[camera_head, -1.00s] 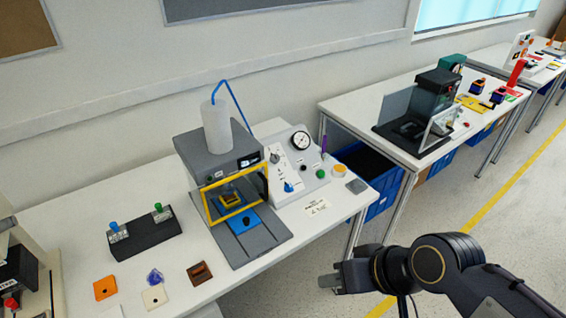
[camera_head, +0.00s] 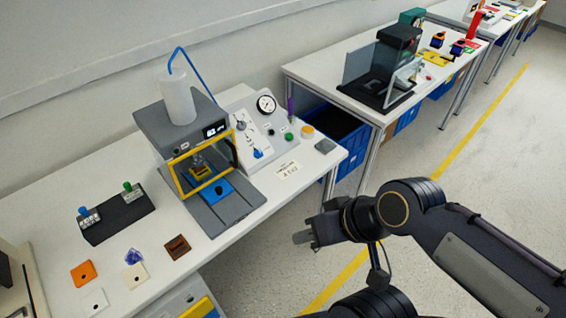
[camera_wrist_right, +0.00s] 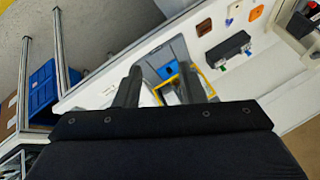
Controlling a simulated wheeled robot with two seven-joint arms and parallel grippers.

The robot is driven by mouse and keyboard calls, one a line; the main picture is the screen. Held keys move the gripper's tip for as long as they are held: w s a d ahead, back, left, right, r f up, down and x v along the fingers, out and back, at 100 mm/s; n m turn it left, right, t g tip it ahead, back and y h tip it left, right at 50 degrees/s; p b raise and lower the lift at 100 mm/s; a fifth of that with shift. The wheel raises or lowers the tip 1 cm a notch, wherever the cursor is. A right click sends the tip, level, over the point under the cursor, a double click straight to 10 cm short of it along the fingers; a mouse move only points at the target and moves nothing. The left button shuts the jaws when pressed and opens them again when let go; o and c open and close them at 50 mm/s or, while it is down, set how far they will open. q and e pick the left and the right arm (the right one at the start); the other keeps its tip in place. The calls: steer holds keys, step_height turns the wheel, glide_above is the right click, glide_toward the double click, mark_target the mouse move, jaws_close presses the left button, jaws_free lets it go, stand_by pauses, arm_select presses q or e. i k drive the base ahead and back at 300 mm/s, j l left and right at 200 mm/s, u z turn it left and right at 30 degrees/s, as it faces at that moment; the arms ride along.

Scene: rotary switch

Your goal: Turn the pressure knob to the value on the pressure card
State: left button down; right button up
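The sloped white control panel (camera_head: 272,128) stands beside the press at the right end of the near table. It bears a round gauge (camera_head: 266,104), a dark knob (camera_head: 240,125) and a blue knob (camera_head: 257,153). I cannot tell which knob is for pressure, and their settings are too small to read. A small white card (camera_head: 289,169) lies in front of the panel; its print is unreadable. My right gripper (camera_head: 303,237) is off the table's front edge, apart from the panel. In the right wrist view its fingers (camera_wrist_right: 162,90) are apart and empty. My left gripper is out of view.
The grey press (camera_head: 185,135) with a yellow-framed guard stands left of the panel. A black block (camera_head: 117,215) and several small coloured pieces lie further left. Blue bins (camera_head: 330,130) sit under the far table. The floor between gripper and far table is clear.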

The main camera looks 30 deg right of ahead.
mark_target(242, 126)
steer(key=i+l, duration=0.15)
steer(key=l, duration=0.2)
steer(key=i+l+z, duration=0.1)
steer(key=l, duration=0.3)
steer(key=i+l, duration=0.2)
steer(key=l, duration=0.15)
